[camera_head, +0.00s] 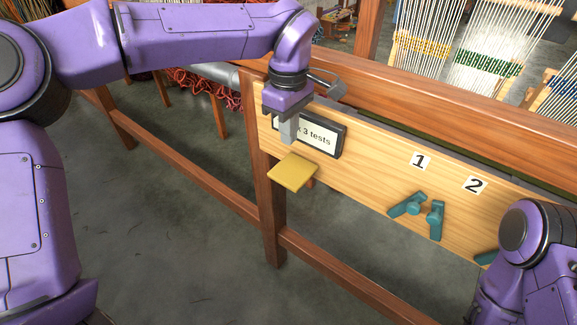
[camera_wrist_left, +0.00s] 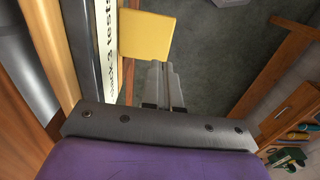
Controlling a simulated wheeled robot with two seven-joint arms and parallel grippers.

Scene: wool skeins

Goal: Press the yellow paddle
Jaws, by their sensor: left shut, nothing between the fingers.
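The yellow paddle (camera_head: 293,172) is a flat square plate that sticks out from the lower left of the wooden board. In the left wrist view the yellow paddle (camera_wrist_left: 147,36) lies at the top, just left of my fingertips. My left gripper (camera_head: 288,140) points down above the paddle, in front of the sign, with its fingers closed together and empty. Its fingers (camera_wrist_left: 163,66) also show in the left wrist view. A gap seems to remain between fingertips and paddle, but its size is hard to tell. Only part of my right arm shows at the lower right; its gripper is out of view.
The wooden board (camera_head: 365,170) carries a dark-framed sign (camera_head: 325,137) ending in "3 tests", partly hidden by my gripper. Wooden rails and posts surround the board. Floor below the paddle is clear.

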